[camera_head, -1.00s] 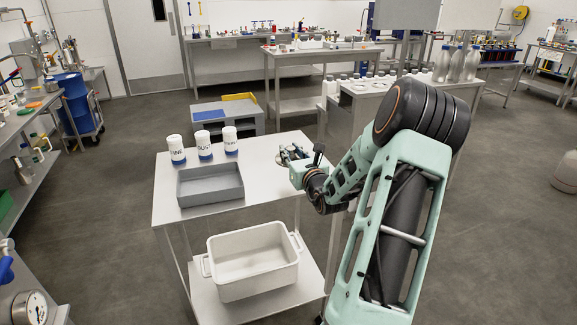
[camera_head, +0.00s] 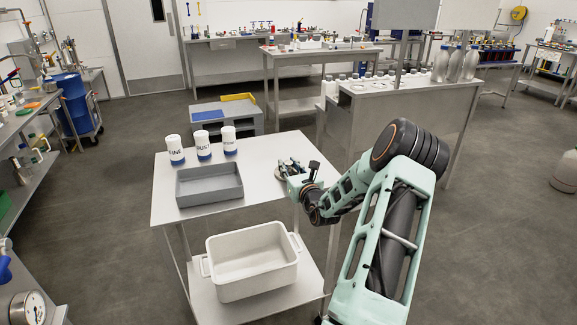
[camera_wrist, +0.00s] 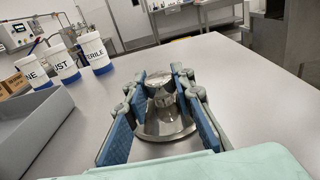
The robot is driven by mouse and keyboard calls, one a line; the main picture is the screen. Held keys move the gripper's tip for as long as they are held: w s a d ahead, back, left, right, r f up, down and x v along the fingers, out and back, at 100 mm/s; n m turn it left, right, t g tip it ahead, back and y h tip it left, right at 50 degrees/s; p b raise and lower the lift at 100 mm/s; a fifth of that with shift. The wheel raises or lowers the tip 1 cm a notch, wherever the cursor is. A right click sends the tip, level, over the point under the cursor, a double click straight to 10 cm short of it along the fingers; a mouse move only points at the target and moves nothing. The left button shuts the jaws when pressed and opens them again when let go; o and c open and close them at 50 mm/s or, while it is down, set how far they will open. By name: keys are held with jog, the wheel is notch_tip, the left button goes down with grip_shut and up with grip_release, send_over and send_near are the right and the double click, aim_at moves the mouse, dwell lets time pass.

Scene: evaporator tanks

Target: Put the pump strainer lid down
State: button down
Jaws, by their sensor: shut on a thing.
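The pump strainer lid (camera_wrist: 165,117) is a shiny round metal disc with a raised knob in its middle. My gripper (camera_wrist: 164,92) is shut on the knob, with a blue-padded finger on each side. In the wrist view the disc sits below the fingers, at or just above the grey tabletop; I cannot tell if it touches. In the head view my gripper (camera_head: 291,170) is over the right part of the small table (camera_head: 262,190), and the lid is mostly hidden by the fingers.
A grey open tray (camera_head: 210,186) sits on the table's left part. Several white containers with blue bases (camera_head: 203,146) stand behind it; they also show in the wrist view (camera_wrist: 93,52). A white tub (camera_head: 252,262) is on the lower shelf. Tabletop between tray and gripper is clear.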

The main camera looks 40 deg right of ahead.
jog(key=shift+f, duration=0.2)
jog(key=c, duration=1.7)
grip_release()
jog(key=shift+o, duration=0.2)
jog(key=shift+r, duration=0.1)
jog(key=shift+r, duration=0.15)
jog(key=v, duration=1.2)
